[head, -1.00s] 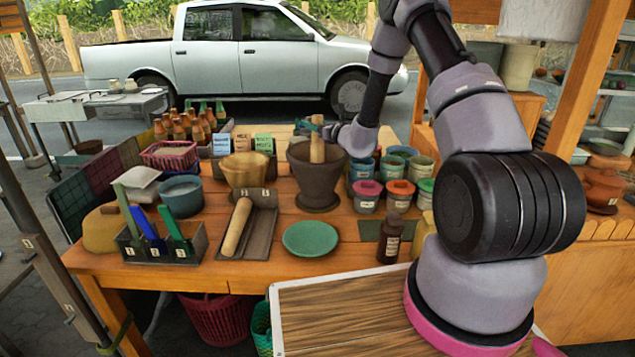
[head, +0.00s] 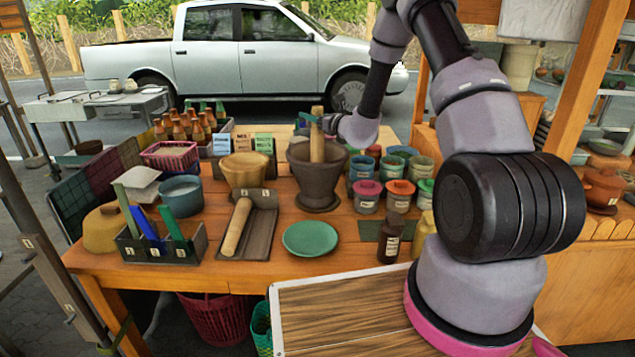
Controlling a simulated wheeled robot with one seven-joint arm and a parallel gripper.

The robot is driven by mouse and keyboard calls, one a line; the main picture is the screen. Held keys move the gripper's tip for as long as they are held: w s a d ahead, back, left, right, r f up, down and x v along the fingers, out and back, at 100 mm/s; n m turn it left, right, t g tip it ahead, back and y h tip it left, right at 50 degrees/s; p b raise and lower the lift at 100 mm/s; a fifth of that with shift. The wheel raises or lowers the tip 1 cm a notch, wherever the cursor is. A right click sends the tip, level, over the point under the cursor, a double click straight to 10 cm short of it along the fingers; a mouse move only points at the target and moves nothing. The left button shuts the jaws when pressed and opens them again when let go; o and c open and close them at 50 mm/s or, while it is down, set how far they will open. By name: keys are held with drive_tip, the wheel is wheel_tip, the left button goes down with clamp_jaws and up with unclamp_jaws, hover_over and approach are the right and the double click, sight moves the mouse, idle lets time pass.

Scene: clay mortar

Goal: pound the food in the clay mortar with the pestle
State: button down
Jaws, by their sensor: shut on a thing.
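The clay mortar (head: 317,184) is a dark brown, deep bowl on a foot, standing upright on the wooden table toward the back. A light wooden pestle (head: 317,145) stands nearly upright in its mouth, and its lower end is hidden inside the mortar. My gripper (head: 314,122) is shut on the upper part of the pestle, reaching in from the right just above the mortar's rim. The food inside the mortar is hidden by the rim.
A tan bowl (head: 245,172) stands close left of the mortar. Several lidded pots (head: 367,196) crowd its right side. A green plate (head: 310,238) lies in front. A wooden roller (head: 236,227) rests in a tray at front left. A dark bottle (head: 390,238) stands at front right.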

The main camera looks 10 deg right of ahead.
wheel_tip(320, 180, up, 12)
idle(1.0)
drive_tip(key=shift+f, duration=0.1)
